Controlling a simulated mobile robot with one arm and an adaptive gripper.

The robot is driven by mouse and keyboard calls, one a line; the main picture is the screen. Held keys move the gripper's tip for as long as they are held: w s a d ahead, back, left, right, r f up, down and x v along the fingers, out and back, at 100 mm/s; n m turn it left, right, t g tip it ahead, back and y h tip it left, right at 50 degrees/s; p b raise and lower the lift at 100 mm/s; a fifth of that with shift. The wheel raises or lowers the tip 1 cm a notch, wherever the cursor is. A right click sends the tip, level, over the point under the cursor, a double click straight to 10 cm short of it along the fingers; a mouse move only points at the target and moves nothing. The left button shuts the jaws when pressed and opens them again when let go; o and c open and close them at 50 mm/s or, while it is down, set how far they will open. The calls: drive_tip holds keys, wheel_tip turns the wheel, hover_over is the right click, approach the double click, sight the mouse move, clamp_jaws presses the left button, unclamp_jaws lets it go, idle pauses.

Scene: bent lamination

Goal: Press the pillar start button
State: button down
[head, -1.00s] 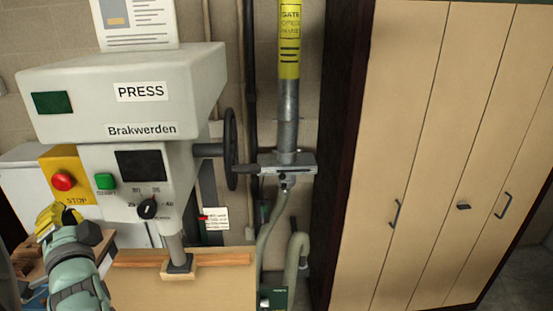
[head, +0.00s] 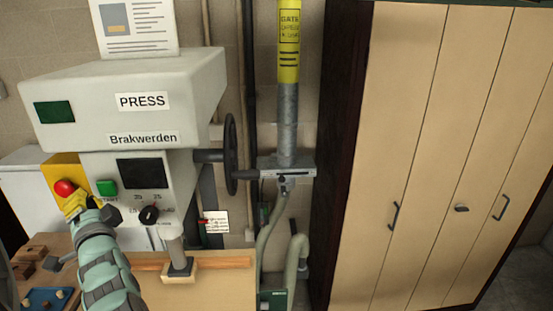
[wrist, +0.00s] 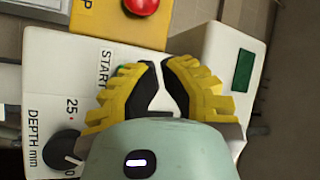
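The green START button (head: 107,188) is on the front panel of the white press (head: 120,105), right of the yellow plate with the red STOP button (head: 64,187). In the wrist view, only a sliver of the green button (wrist: 121,69) shows beside the left finger. My gripper (head: 76,203) has yellow fingers and is just below the red button, left of and lower than the green one. Contact with the panel cannot be told.
A depth knob (head: 149,215) and dark display (head: 145,173) are right of the START button. A handwheel (head: 231,155) sticks out at the press's right side. A wooden board (head: 215,285) stands below the press. A tall cabinet (head: 410,150) fills the right.

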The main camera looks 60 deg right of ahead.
sight(107, 189)
drive_tip(key=shift+w+d+f+b, duration=0.1)
drive_tip(key=shift+w+d+b, duration=0.25)
drive_tip(key=shift+w+d, duration=0.45)
drive_tip(key=c, duration=1.7)
unclamp_jaws()
drive_tip(key=shift+s, duration=0.1)
clamp_jaws()
drive_tip(key=shift+d, duration=0.15)
drive_tip(key=shift+d+f+b, duration=0.1)
drive_tip(key=shift+b, duration=0.3)
drive_tip(key=shift+w+d, duration=0.1)
drive_tip(key=shift+w, duration=0.15)
drive_tip(key=shift+w+d+b, duration=0.3)
drive_tip(key=shift+d+b, duration=0.05)
drive_tip(key=shift+b, duration=0.1)
drive_tip(key=shift+s+a, duration=0.6)
